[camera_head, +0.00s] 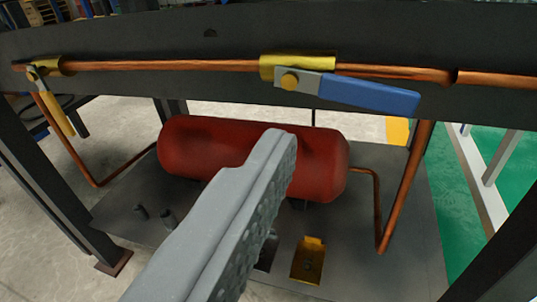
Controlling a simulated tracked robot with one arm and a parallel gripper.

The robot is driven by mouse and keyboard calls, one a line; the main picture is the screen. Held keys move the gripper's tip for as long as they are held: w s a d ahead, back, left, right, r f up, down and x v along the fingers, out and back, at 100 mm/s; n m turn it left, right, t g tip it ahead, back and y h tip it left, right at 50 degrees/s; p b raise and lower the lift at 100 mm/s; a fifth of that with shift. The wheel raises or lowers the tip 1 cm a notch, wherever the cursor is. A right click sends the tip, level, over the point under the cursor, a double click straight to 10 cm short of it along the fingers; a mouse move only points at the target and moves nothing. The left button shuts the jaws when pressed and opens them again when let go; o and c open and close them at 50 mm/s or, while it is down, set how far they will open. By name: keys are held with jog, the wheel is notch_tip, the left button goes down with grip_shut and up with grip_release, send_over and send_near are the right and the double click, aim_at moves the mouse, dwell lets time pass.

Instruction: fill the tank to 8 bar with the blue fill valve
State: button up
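The blue fill valve has a blue lever (370,96) on a brass body (322,60) in the copper pipe, at the upper middle right. The lever points right and tilts slightly down, close to the pipe's line. The red tank (205,150) lies horizontally below, partly hidden by my gripper (272,150). A grey finger of my gripper reaches up from the bottom, its tip below and left of the blue lever, appearing apart from it. Only one finger shows clearly, so its opening cannot be told. No pressure gauge is visible.
A second valve with a yellow lever (56,114) hanging down sits at the far left. The copper pipe (180,66) runs along a dark beam (130,42). Dark posts (50,185) stand at the sides. A yellow bracket (308,262) is on the base plate.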

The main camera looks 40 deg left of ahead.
aim_at(367, 99)
jog(key=shift+m+t, duration=0.3)
jog(key=shift+m, duration=0.1)
jog(key=b+x, duration=0.1)
jog(key=x, duration=0.3)
jog(key=a+f+b+x, duration=0.1)
jog(key=x, duration=0.3)
jog(key=a+b+x, duration=0.1)
jog(key=b+x, duration=0.1)
jog(key=x, duration=0.2)
jog(key=shift+s+a+f, duration=0.1)
jog(key=shift+f, duration=0.3)
